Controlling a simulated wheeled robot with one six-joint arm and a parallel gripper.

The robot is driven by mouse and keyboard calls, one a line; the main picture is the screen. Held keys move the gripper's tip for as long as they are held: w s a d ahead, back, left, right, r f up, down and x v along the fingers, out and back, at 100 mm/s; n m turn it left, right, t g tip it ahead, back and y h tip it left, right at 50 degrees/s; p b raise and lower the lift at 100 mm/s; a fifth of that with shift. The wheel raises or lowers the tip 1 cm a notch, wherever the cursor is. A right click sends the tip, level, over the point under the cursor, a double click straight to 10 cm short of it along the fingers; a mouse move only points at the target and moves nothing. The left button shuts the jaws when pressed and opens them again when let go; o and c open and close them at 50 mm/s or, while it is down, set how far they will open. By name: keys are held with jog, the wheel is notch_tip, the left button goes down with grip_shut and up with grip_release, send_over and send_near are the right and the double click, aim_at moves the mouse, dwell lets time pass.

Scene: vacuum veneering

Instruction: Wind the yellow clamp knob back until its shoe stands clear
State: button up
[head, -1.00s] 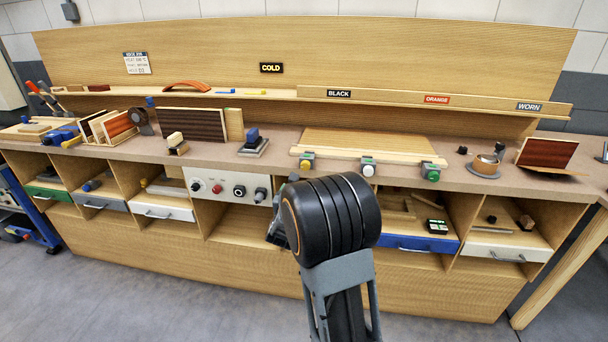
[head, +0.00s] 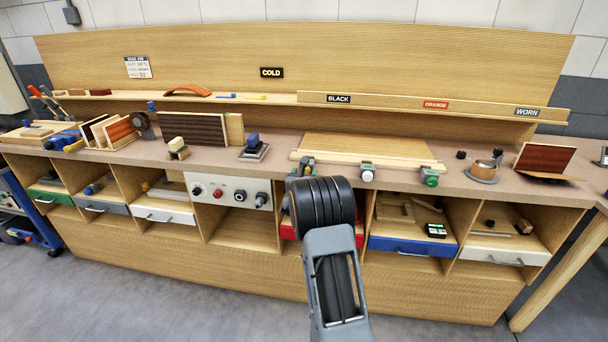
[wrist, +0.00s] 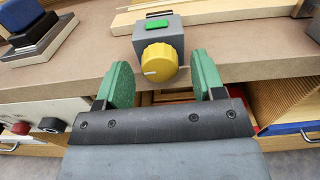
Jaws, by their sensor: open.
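The yellow clamp knob (wrist: 160,62) shows in the wrist view, on the front of a grey clamp body (wrist: 157,32) with a green button on top. A pale line marks the knob's face. My gripper (wrist: 166,82) is open, its two green fingers standing apart on either side of the knob's lower part, with nothing between them that I can see being gripped. In the head view my arm hides the yellow knob. The white knob (head: 367,172) and green knob (head: 430,178) sit on similar clamps to the right. The clamp's shoe is hidden.
A pale wooden board (head: 370,147) lies behind the clamps on the bench (head: 270,170). A blue-handled block (head: 253,148) stands to the left, also in the wrist view (wrist: 30,30). A control panel (head: 228,190) and drawers sit below the bench edge.

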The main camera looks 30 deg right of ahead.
dwell(0.3)
jog(key=c, duration=0.9)
